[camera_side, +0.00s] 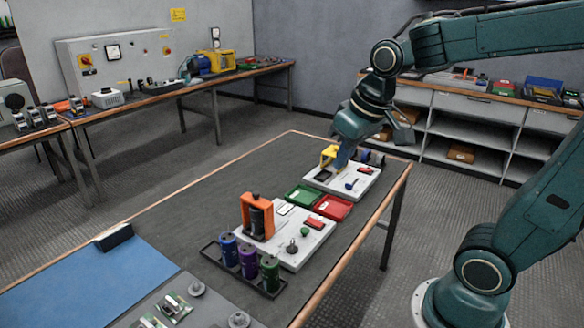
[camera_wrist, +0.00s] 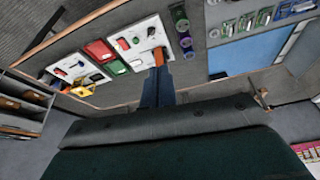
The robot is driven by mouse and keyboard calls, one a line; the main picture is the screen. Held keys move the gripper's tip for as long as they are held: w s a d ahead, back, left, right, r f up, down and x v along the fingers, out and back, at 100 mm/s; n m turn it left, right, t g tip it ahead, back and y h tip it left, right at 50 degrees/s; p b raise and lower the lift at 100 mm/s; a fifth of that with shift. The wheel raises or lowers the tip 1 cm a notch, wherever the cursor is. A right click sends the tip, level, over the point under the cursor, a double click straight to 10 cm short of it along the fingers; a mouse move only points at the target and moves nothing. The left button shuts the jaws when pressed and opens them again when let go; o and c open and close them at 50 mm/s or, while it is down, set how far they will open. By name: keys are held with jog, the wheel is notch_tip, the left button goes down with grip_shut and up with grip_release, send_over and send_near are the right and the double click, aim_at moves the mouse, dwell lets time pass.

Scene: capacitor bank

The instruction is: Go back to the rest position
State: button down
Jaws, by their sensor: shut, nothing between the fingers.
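My gripper (camera_side: 342,160) hangs from the bent arm over the far end of the grey table (camera_side: 160,225), by a white board (camera_side: 362,185) with a yellow holder (camera_side: 328,154). In the wrist view its two blue fingers (camera_wrist: 157,80) lie close together with nothing between them. There their tips line up with the orange stand (camera_wrist: 158,56) on the nearer white board. The side view does not show how high the fingertips are above the far board, and the gripper partly overlaps the yellow holder.
The orange stand (camera_side: 257,217) stands upright on the nearer board. Green (camera_side: 302,197) and red (camera_side: 333,206) trays lie between the boards. Blue, purple and green cylinders (camera_side: 248,262) stand in a black rack. A blue mat (camera_side: 75,285) covers the table's near left. Shelving (camera_side: 470,130) stands behind.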

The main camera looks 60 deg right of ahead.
jog(key=s+a+n+t, duration=0.1)
jog(key=s+a, duration=0.3)
jog(key=s, duration=0.6)
jog(key=shift+r+n+y, duration=0.25)
jog(key=shift+n+y, duration=0.05)
jog(key=shift+w, duration=0.1)
jog(key=w+d+f+m+g, duration=0.1)
jog(key=w+d+f+m, duration=0.15)
jog(key=w+d, duration=0.45)
jog(key=w+d+f+m+g, duration=0.1)
jog(key=w+d+f+g, duration=0.15)
jog(key=w, duration=0.85)
jog(key=w+d+f+m+g, duration=0.1)
jog(key=w+d+f, duration=0.2)
jog(key=d+f, duration=0.4)
jog(key=w+d+f+m, duration=0.1)
jog(key=w+d+f, duration=0.2)
jog(key=d+f, duration=0.4)
notch_tip(320, 180, down, 8)
jog(key=shift+w+d+f+g, duration=0.1)
jog(key=shift+w+d+g, duration=0.25)
jog(key=shift+d, duration=0.05)
